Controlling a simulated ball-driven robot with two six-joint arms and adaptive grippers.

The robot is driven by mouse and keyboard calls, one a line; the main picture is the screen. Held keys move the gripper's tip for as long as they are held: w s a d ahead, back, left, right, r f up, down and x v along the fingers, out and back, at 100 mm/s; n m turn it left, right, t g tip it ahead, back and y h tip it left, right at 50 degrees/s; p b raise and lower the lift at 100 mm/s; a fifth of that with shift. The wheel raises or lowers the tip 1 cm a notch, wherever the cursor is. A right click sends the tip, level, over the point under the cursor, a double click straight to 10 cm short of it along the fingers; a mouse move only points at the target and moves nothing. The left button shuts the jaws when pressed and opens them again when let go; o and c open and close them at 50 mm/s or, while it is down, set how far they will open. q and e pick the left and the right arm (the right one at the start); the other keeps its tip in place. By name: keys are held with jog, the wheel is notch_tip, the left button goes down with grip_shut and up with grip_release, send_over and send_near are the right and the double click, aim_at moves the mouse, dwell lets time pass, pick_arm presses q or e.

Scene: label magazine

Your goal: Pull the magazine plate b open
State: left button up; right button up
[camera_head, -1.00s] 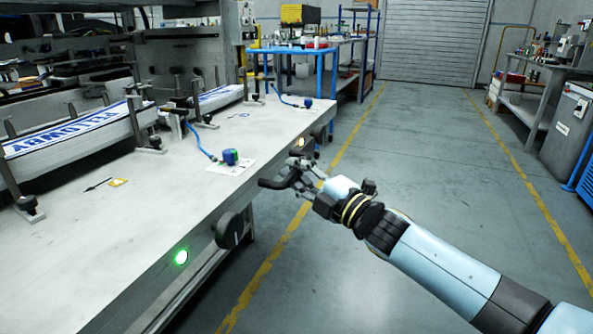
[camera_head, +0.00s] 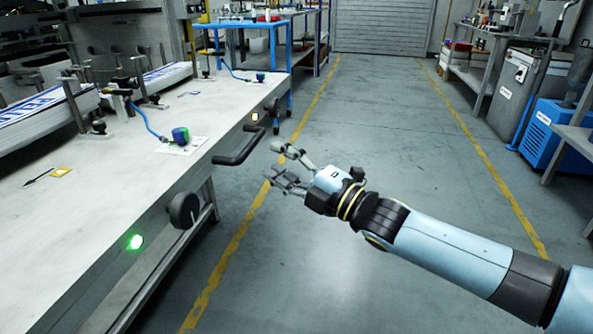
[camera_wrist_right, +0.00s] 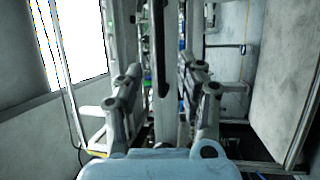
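A black bar handle (camera_head: 238,148) sticks out from the front edge of the long pale bench or plate (camera_head: 110,195). No "b" marking is legible, so I cannot tell which part is plate b. My right gripper (camera_head: 273,162) is just right of the handle in the head view, with its fingers spread and empty, pointing toward it. A gap of floor shows between them. In the right wrist view the two fingers (camera_wrist_right: 165,88) stand apart, and a dark vertical bar (camera_wrist_right: 161,50), probably the handle, lies between them in the picture. My left gripper is out of view.
A black round knob (camera_head: 184,210) and a green light (camera_head: 136,242) sit on the bench's front edge. A blue-green cylinder (camera_head: 181,136) with a blue hose stands on top. Label stacks (camera_head: 45,112) lie at left.

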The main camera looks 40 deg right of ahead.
jog(key=v, duration=0.4)
jog(key=shift+s, duration=0.25)
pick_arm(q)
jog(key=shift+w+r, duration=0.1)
